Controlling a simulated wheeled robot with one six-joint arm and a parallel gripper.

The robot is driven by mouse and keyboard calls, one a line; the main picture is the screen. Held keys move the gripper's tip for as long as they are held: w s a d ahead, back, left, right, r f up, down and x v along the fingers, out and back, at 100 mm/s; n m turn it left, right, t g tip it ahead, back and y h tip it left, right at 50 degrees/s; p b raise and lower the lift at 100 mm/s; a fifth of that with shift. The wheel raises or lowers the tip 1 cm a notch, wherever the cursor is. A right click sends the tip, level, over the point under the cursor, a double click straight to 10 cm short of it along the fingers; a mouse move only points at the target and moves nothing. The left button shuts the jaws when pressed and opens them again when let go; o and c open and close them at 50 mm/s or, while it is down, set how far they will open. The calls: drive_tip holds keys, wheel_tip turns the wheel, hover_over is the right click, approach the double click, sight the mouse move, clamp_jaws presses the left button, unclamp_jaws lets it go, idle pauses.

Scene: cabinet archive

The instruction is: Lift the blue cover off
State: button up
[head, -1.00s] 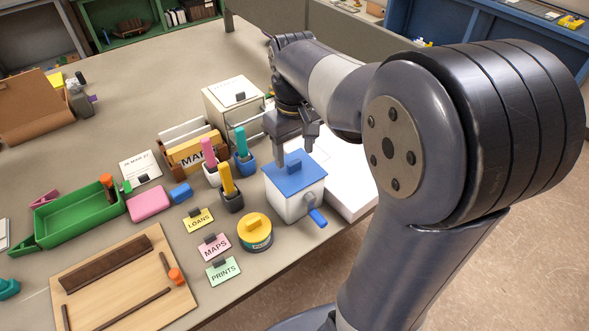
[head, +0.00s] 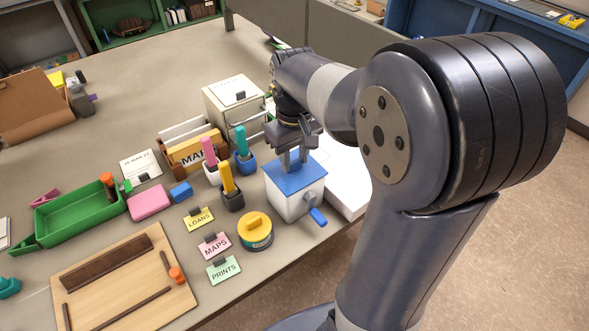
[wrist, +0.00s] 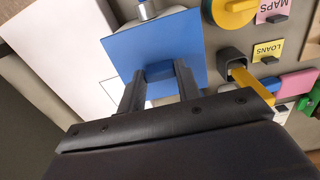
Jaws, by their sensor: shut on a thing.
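The blue cover (head: 293,179) lies on top of a white box (head: 290,205) with a blue-handled crank on its front right side. My gripper (head: 294,158) is right above the cover, its fingers pointing down around the raised blue knob. In the wrist view the blue cover (wrist: 155,50) fills the upper middle, and my gripper (wrist: 160,75) is shut on its knob (wrist: 159,72). The cover still appears to sit on the box, with no gap visible. The fingers hide most of the knob in the head view.
A yellow-lidded round tin (head: 255,230) and label cards (head: 223,268) stand to the left front. Cups with a yellow marker (head: 227,178) and a teal marker (head: 243,142) are close on the left. White sheets (head: 345,185) lie to the right, near the table edge.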

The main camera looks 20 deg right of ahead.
sight(295, 161)
drive_tip(key=shift+c, duration=0.2)
wheel_tip(295, 161, up, 10)
drive_tip(key=shift+p, duration=0.3)
